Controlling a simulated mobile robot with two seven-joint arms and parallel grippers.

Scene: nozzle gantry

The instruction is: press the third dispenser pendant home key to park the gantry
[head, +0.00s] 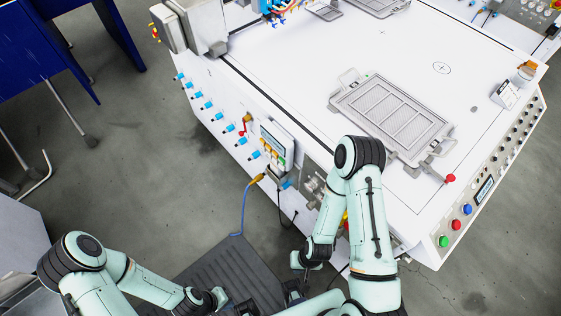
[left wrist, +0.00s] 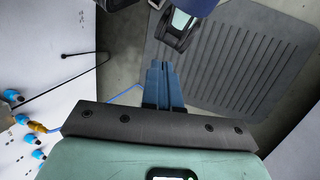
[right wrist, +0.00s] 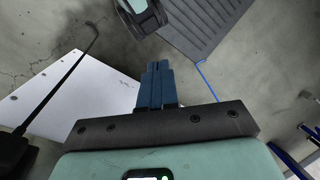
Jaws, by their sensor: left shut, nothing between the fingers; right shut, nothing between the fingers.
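In the head view a pendant-like panel (head: 273,143) with a screen and a row of yellow, orange and other keys sits on the near side of the white gantry machine (head: 290,62). Its key labels are too small to read, and I cannot tell which key is home. My left gripper (head: 222,298) is low at the bottom of the head view, well below and apart from the panel. Its fingers are shut and empty in the left wrist view (left wrist: 158,68). My right gripper is shut and empty in the right wrist view (right wrist: 157,68), over the floor; my arm largely hides it in the head view.
A yellow plug (head: 257,179) with a blue cable (head: 242,212) hangs below the panel. A dark ribbed mat (head: 222,273) lies on the floor. Blue furniture (head: 50,45) stands upper left.

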